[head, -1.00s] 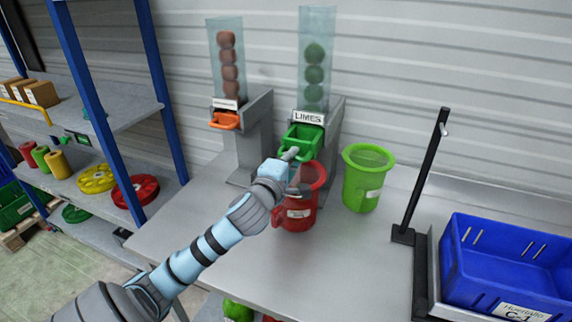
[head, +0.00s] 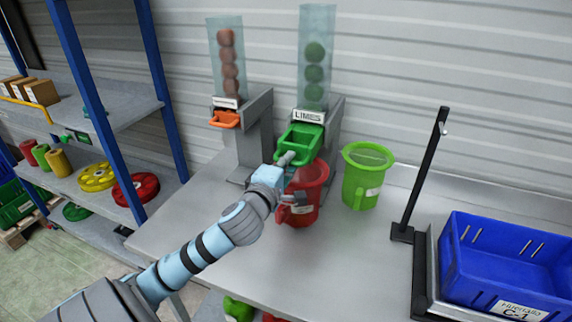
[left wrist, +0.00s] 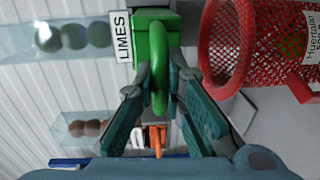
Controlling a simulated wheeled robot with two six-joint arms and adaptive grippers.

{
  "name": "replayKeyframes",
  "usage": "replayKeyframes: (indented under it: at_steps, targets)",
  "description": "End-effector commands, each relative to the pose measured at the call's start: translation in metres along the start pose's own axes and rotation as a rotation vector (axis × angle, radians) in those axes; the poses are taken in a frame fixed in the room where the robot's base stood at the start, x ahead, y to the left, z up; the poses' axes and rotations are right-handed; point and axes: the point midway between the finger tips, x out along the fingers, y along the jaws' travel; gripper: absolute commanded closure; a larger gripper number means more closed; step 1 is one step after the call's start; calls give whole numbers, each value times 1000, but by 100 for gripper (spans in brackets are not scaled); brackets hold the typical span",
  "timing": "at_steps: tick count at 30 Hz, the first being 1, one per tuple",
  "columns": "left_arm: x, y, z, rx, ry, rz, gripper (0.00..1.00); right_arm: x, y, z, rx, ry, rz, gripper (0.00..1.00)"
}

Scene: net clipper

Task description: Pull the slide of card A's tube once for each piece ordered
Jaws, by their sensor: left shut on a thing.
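The tube of limes (head: 315,75) stands upright on a grey stand with a LIMES sign (head: 308,116); several green limes are stacked in it. Its green slide (head: 302,138) sticks out under the sign. My left gripper (head: 287,160) is at the slide's front. In the left wrist view, its fingers (left wrist: 160,95) are shut on the slide's green handle (left wrist: 159,62). A red mesh basket (head: 308,185) stands just below the slide. Something green shows through its mesh in the wrist view; I cannot tell what. No card A is readable. My right gripper is not in view.
A second tube with brown-orange pieces (head: 229,62) and an orange slide (head: 225,119) stands to the left. A green basket (head: 366,178) stands right of the red one. A black post (head: 425,175) and a blue crate (head: 510,265) are further right. The table's front middle is clear.

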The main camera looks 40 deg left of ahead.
Motion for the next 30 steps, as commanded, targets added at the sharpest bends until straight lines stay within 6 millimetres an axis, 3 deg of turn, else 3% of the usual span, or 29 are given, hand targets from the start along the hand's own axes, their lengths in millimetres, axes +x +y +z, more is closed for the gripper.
replayKeyframes:
  at_steps: [30]
  targets:
    - [64, 3, 0, -1, 2, -4, 100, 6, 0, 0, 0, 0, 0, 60]
